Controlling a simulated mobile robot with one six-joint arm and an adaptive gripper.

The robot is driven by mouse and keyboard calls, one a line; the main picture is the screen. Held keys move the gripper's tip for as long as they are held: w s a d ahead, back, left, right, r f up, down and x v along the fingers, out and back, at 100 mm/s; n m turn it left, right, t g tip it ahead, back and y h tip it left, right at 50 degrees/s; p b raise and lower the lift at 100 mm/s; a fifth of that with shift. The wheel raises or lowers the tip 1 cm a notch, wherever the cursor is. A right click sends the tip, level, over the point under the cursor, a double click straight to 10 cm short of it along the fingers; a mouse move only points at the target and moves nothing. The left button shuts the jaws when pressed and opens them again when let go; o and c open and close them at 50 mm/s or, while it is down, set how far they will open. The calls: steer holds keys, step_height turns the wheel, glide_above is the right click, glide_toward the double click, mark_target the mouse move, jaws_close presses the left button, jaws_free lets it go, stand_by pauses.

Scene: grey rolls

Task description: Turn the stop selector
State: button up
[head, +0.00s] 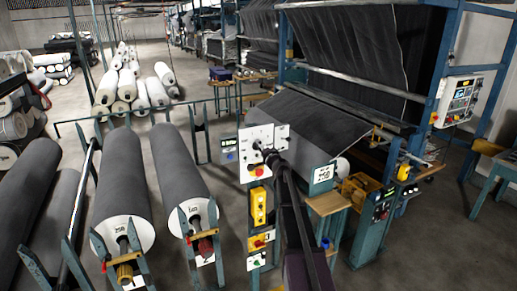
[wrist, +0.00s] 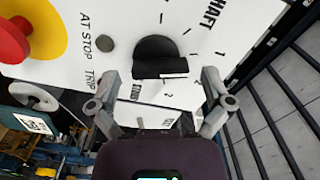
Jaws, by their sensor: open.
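A black rotary knob (wrist: 156,56) with a raised grip bar sits on a white panel (wrist: 215,18) in the wrist view. Numbers and the word SHAFT are printed around it; "AT STOP TRIP" is printed to its left. The frames do not show for certain that this knob is the stop selector. My gripper (wrist: 160,75) is open and empty, its two fingers on either side of the knob's lower part, apart from it. In the head view my gripper (head: 268,154) is at the white panel (head: 249,134) and hides part of it.
A red mushroom button (wrist: 14,40) on a yellow base (wrist: 50,32) is left of the knob. Fabric rolls (head: 122,175) lie on stands left of the panel. A blue loom frame (head: 437,70) stands to the right. Grey floor is clear between some stands.

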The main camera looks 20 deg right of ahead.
steer(key=s, duration=1)
steer(key=shift+s+d, duration=0.15)
steer(key=shift+s, duration=0.2)
steer(key=s+a+f+n+g+y+b, duration=0.3)
steer(key=s+a+f+n+g+b, duration=0.15)
steer(key=a+f, duration=0.65)
steer(key=s+a+f+n+g+y+b, duration=0.35)
steer(key=s+a+f+n+b, duration=0.2)
steer(key=a+f, duration=0.5)
steer(key=s+a+f+n+g+h+b, duration=0.1)
steer(key=s+a+f+g+h+b, duration=0.2)
steer(key=s+f+g+b, duration=0.2)
steer(key=s+a+f+n+g+h+b, duration=0.2)
steer(key=s+a+f+g+h+b, duration=0.1)
steer(key=s+f, duration=0.9)
steer(key=s+g+h+b, duration=0.1)
steer(key=s+g+b, duration=0.1)
steer(key=s, duration=0.1)
steer(key=shift+a+f+n, duration=0.15)
steer(key=shift+a+n, duration=0.05)
steer(key=shift+n, duration=0.1)
steer(key=shift+w, duration=0.1)
